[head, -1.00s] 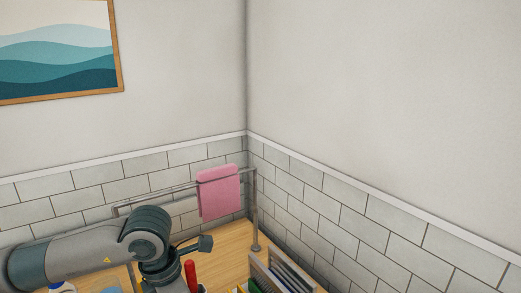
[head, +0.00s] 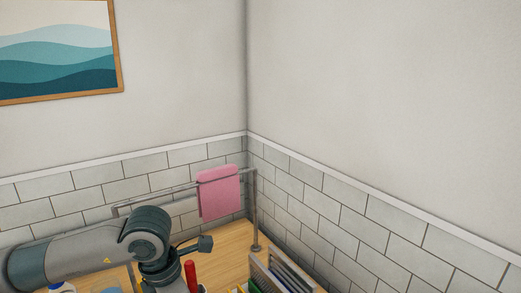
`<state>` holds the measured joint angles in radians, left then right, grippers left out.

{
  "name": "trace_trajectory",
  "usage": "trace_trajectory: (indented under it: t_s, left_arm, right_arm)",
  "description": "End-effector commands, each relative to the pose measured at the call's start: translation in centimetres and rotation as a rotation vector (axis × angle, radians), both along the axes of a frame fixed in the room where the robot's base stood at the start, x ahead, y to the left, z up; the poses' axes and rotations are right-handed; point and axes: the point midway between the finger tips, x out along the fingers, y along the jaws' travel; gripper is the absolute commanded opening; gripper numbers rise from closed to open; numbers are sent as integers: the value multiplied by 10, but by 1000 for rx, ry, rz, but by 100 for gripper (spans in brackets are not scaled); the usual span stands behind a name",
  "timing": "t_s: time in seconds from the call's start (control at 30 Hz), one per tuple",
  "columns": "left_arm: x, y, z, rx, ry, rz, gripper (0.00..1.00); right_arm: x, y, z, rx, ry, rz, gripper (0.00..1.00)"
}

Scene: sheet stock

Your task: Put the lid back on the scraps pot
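Neither the scraps pot nor its lid shows in the head view. My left arm comes in from the left and bends down at the bottom of the picture. Its gripper is below the lower edge and cannot be seen. My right arm and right gripper do not show.
A pink cloth (head: 219,193) hangs on a metal rail (head: 180,188) at the back of the wooden worktop (head: 232,243). A red upright object (head: 191,275) stands beside my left arm. A rack (head: 283,272) with sheets stands at the bottom, right of centre. Tiled walls meet behind.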

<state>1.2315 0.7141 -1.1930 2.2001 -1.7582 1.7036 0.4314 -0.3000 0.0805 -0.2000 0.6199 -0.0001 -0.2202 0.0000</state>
Motion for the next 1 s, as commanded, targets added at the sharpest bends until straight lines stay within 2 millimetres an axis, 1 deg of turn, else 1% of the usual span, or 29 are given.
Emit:
trace_trajectory:
  t_s: [0.57,1.0]
  left_arm:
    - [0,0,0,0,0,0,0]
    - [0,0,-8,0,0,0,0]
  right_arm:
    - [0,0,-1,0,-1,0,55]
    - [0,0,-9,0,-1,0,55]
